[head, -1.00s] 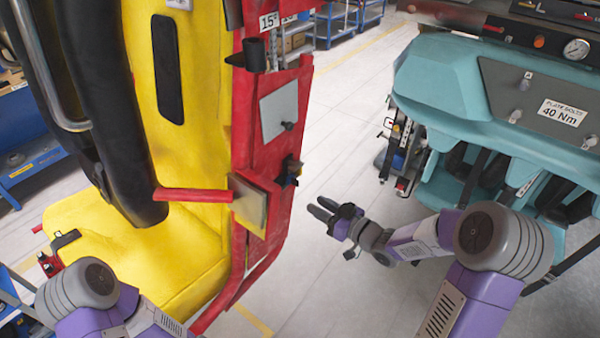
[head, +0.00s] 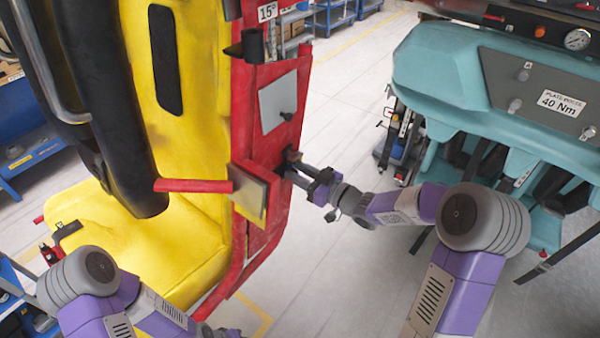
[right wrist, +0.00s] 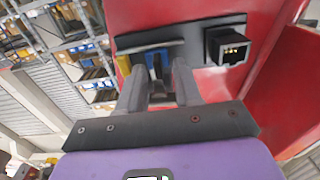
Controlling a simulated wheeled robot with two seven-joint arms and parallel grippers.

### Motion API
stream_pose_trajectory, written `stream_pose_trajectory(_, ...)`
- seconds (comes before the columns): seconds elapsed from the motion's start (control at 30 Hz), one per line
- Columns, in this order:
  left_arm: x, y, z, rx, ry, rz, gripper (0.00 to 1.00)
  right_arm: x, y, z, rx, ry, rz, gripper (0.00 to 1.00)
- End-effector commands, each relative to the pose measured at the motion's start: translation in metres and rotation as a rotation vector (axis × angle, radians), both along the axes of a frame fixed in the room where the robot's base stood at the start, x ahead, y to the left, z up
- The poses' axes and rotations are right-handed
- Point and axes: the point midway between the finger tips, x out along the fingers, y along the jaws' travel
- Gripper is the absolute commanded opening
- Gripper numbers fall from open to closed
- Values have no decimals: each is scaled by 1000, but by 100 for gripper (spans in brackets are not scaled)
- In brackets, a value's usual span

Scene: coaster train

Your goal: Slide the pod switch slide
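The pod switch slide shows in the right wrist view as a small dark upright tab (right wrist: 158,66) in front of a blue block (right wrist: 152,55), under a grey ledge on the red panel. A yellow patch (right wrist: 124,65) is left of it. My right gripper (right wrist: 160,76) has its fingers apart, one on each side of the tab. I cannot tell whether they touch it. In the head view my right gripper (head: 289,167) reaches the red panel's right edge, and its fingers partly hide the switch. My left gripper's fingers are not in view.
A black socket box (right wrist: 228,46) is right of the switch. A grey plate (head: 279,102) with a black knob is above on the red panel (head: 262,150). The yellow seat (head: 130,240) is left, a teal pod (head: 440,85) right. Open floor lies between.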

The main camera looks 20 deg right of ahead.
Motion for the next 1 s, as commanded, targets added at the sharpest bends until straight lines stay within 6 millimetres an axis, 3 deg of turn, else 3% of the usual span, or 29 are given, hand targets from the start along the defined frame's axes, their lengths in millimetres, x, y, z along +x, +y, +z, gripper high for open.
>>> stream_pose_trajectory(0.1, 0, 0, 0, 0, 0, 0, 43, 0, 0, 0, 0, 0, 0, 31)
stream_pose_trajectory(0.3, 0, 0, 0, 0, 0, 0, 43, 0, 0, 0, 0, 0, 0, 0)
stream_pose_trajectory(1.0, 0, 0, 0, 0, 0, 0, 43, 0, -1, 0, -1, 1, -1, 0)
